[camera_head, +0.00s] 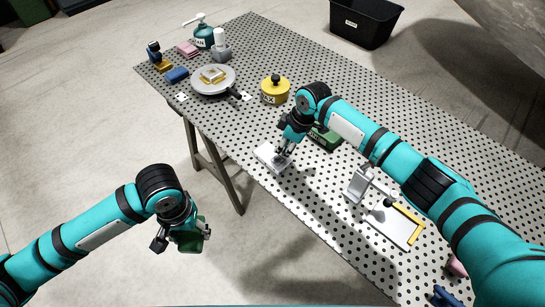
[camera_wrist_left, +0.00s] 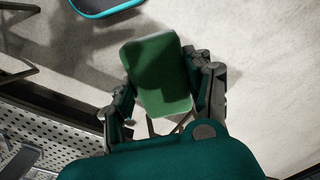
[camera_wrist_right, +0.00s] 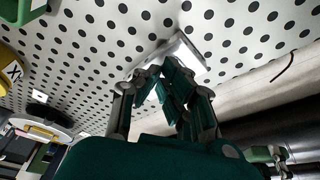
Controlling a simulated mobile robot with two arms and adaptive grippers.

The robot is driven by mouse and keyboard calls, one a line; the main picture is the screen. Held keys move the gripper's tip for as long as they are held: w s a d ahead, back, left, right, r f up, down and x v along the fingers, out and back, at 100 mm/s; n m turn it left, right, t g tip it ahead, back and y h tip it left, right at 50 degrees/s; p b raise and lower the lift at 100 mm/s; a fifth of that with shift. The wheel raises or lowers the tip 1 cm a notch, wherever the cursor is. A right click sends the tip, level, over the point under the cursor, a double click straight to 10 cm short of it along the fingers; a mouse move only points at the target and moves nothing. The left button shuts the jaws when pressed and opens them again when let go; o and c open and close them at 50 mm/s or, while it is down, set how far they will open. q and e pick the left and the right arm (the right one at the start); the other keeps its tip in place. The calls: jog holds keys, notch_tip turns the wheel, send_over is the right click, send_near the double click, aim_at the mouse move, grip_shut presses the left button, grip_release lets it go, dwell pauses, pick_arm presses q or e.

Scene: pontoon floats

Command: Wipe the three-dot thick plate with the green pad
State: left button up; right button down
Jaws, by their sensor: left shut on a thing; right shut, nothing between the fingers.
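My left gripper (camera_head: 183,232) is shut on the green pad (camera_head: 190,238) and holds it in the air off the table's near edge. The pad also shows between the fingers in the left wrist view (camera_wrist_left: 160,75). My right gripper (camera_head: 281,157) is shut and empty, its fingertips over a pale rectangular plate (camera_head: 266,153) at the table's near edge. The plate shows beyond the fingers in the right wrist view (camera_wrist_right: 188,50). Whether the fingertips touch it I cannot tell. No dots can be made out on it, so I cannot confirm it is the three-dot plate.
On the perforated table (camera_head: 330,190) stand a yellow lidded pot (camera_head: 275,92), a round grey turntable (camera_head: 200,84) bearing a gold-coloured piece, and a green box (camera_head: 325,137) behind my right gripper. A white stand with a plate (camera_head: 392,226) is at right. Bottles and sponges stand far left.

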pick_arm(q)
jog(key=shift+f+b, duration=0.4)
pick_arm(e)
jog(key=shift+f, duration=0.6)
